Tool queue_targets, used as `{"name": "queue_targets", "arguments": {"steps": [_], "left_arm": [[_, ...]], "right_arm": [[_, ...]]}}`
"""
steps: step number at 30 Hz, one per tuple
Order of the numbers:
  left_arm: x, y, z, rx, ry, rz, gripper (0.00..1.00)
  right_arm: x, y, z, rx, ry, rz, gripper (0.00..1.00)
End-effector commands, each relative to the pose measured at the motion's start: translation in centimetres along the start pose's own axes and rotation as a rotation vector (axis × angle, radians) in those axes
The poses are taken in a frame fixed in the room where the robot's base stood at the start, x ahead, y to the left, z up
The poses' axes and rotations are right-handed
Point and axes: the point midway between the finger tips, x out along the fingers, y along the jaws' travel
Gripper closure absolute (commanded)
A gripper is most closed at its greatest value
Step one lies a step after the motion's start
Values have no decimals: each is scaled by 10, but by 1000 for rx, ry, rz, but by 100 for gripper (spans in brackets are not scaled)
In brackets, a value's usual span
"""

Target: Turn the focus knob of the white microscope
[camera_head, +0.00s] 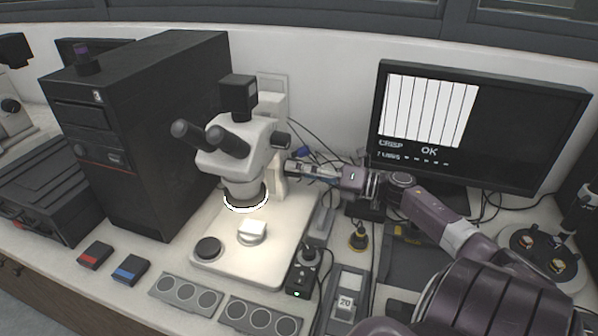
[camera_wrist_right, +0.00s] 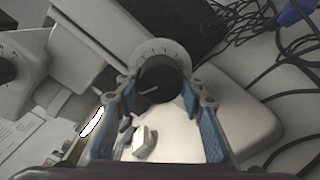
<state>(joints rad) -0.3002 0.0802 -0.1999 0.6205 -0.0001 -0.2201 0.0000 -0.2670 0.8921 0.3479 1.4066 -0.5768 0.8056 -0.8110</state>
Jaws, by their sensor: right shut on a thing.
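The white microscope (camera_head: 232,158) stands on its pale base plate, with dark eyepieces and a lit ring under its head. My right gripper (camera_head: 290,170) reaches in from the right to the side of the microscope's post. In the right wrist view, the black focus knob (camera_wrist_right: 160,82), with a white pointer line and a pale dial behind it, sits between the blue-padded fingertips of this gripper (camera_wrist_right: 160,94). The gripper is shut on the knob. In the head view the gripper hides the knob. My left gripper is not in view.
A monitor (camera_head: 470,125) at the back right shows sharp stripes and the words CRISP and OK. A black computer tower (camera_head: 150,130) stands left of the microscope. A small black control box (camera_head: 302,272) stands in front. Cables (camera_wrist_right: 275,60) run behind the knob.

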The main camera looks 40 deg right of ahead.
Motion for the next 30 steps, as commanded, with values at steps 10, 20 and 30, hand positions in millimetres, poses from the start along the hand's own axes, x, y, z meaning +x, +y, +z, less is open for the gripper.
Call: {"name": "queue_targets", "arguments": {"steps": [10, 20, 30], "left_arm": [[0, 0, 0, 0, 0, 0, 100], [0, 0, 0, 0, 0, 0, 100], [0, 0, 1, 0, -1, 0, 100]], "right_arm": [[0, -1, -2, 1, 4, -2, 62], [0, 0, -1, 0, 2, -1, 46], [-24, -2, -2, 1, 2, -5, 46]]}}
